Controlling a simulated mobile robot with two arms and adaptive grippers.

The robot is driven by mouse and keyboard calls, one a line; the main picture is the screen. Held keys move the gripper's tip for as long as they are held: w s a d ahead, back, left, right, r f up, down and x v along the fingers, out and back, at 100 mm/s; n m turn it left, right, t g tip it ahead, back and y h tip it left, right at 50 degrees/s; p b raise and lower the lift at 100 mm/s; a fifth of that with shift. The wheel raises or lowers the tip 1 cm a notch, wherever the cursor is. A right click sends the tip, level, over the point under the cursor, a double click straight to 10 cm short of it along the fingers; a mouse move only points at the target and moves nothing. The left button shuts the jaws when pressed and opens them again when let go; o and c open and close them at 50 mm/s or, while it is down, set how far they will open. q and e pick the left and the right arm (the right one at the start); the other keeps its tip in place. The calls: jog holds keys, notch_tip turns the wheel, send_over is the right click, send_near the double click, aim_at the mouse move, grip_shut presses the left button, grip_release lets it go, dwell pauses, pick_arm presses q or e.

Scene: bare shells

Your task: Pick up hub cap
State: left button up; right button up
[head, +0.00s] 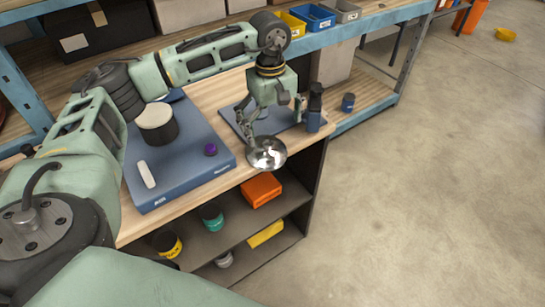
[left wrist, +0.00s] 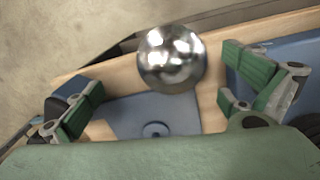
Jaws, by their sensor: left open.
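The hub cap (head: 266,153) is a shiny silver dome at the front edge of the wooden bench, near its right corner. In the left wrist view the hub cap (left wrist: 171,58) shows at the top middle, ahead of the line between my fingertips. My left gripper (head: 271,124) points down over the bench, just behind the hub cap in the head view. Its fingers are spread wide with nothing between them, as the left wrist view of the gripper (left wrist: 167,98) also shows. My right gripper is not in view.
A blue slab (head: 180,180) carries a black jar with a pale lid (head: 155,116), a purple knob (head: 210,149) and a white bar (head: 146,174). A dark bottle (head: 314,110) stands right of my gripper. Below, shelves hold an orange box (head: 261,190). Open floor lies right.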

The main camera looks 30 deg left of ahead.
aim_at(267, 141)
pick_arm(q)
jog(key=shift+s+a+f, duration=0.15)
jog(key=shift+s+a, duration=0.05)
jog(key=shift+a, duration=0.4)
jog(key=shift+a+f+y, duration=0.15)
jog(key=shift+f+y, duration=0.15)
jog(key=shift+f+p, duration=0.6)
jog(key=shift+f, duration=0.35)
jog(key=shift+s+f+p, duration=0.1)
jog(key=shift+f+p, duration=0.25)
jog(key=shift+f, duration=0.05)
notch_tip(267, 141, down, 3)
jog(key=shift+s+f+p, duration=0.1)
jog(key=shift+f+p, duration=0.1)
jog(key=shift+p, duration=0.7)
jog(key=shift+f, duration=0.5)
jog(key=c, duration=1.2)
